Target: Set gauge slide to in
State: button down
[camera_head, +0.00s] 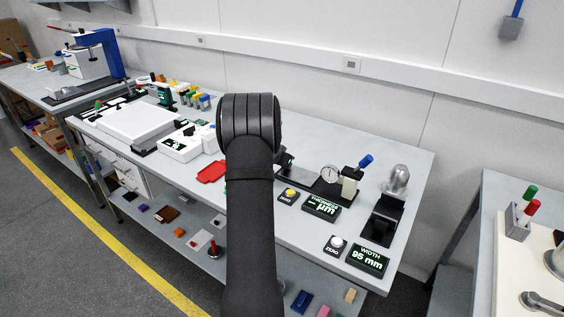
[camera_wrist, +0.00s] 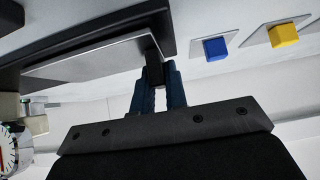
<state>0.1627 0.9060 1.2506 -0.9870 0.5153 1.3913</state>
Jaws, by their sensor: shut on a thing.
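In the wrist view, my gripper (camera_wrist: 160,76) has its blue fingers closed on a small black block (camera_wrist: 155,70). The block is at the right end of a flat silver plate (camera_wrist: 95,52), which lies along a dark base (camera_wrist: 70,32). This looks like the gauge slide and its grip, but I cannot tell its setting. In the head view, my own arm hides the gripper and most of the slide. A round dial gauge (camera_head: 330,175) shows just right of my arm, and part of it is at the left edge of the wrist view (camera_wrist: 12,148).
A blue cube (camera_wrist: 215,47) and a yellow cube (camera_wrist: 284,33) are right of the base in the wrist view. In the head view, a thickness display (camera_head: 321,207), a yellow button (camera_head: 290,194) and a width display (camera_head: 368,260) stand on the bench. A red tray (camera_head: 211,171) lies left of my arm.

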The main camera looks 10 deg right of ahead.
jog(key=s+d, duration=0.7)
jog(key=shift+d, duration=0.1)
jog(key=c, duration=1.4)
grip_release()
jog(key=shift+s+d, duration=0.1)
jog(key=shift+c, duration=0.2)
jog(key=shift+s+a+r, duration=0.15)
jog(key=shift+a+r, duration=0.25)
jog(key=v, duration=1.6)
jog(key=shift+s+r, duration=0.1)
jog(key=shift+s, duration=0.05)
send_near(313, 173)
jog(key=x, duration=0.5)
